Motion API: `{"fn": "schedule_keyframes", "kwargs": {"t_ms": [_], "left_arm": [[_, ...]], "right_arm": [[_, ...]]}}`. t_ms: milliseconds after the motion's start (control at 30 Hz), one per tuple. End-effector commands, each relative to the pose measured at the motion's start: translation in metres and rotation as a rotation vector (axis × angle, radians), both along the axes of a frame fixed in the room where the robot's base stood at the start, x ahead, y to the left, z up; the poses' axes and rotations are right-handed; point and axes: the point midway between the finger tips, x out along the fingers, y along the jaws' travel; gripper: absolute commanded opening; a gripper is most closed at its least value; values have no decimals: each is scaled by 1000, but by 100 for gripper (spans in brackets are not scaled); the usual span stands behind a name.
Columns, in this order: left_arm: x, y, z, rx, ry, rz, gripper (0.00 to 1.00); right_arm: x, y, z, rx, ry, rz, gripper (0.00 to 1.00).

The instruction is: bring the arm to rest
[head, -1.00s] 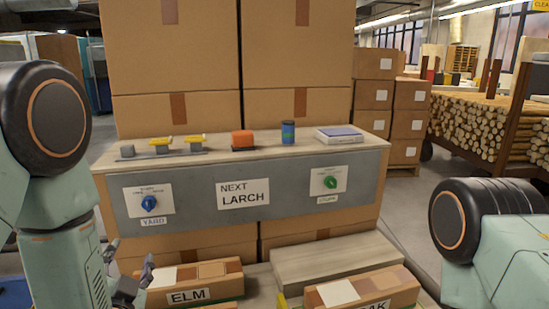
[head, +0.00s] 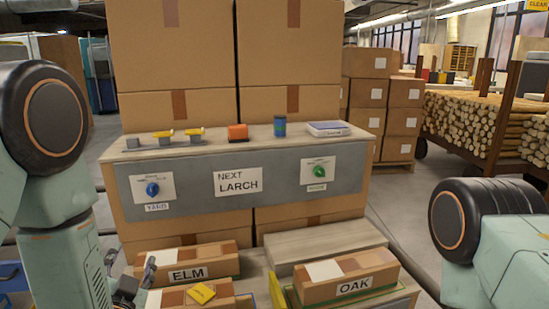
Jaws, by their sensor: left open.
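My left gripper (head: 128,282) is low at the left, beside the left end of the box labelled ELM (head: 186,262). Its dark fingers stand apart with nothing seen between them. My left arm fills the left edge of the head view. My right arm shows at the right edge; its gripper is out of the picture.
A box labelled OAK (head: 346,277) lies at front right. Large cartons (head: 290,45) rise behind. Log racks (head: 470,125) stand at right.

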Motion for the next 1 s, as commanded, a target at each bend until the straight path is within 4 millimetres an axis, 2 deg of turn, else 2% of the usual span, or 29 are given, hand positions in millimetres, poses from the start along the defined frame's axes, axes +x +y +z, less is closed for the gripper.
{"fn": "schedule_keyframes", "kwargs": {"t_ms": [267,367,433,567,700,800,900,1000], "left_arm": [[-14,-10,-58,-228,221,-6,56],[-34,-15,-93,-326,355,8,56],[-55,-21,-122,-400,469,26,56],[-115,-32,-180,-534,723,93,56],[-195,-42,-227,-634,995,187,56],[-252,-47,-249,-670,1165,251,56],[-298,-51,-262,-678,1292,288,56],[-327,-51,-271,-675,1354,309,56]], "right_arm": [[0,0,0,0,0,0,40],[0,0,0,0,0,0,40],[0,0,0,0,0,0,40],[0,0,0,0,0,0,40],[0,0,0,0,0,0,40],[0,0,0,0,0,0,40],[0,0,0,0,0,0,40],[0,0,0,0,0,0,40]]}}
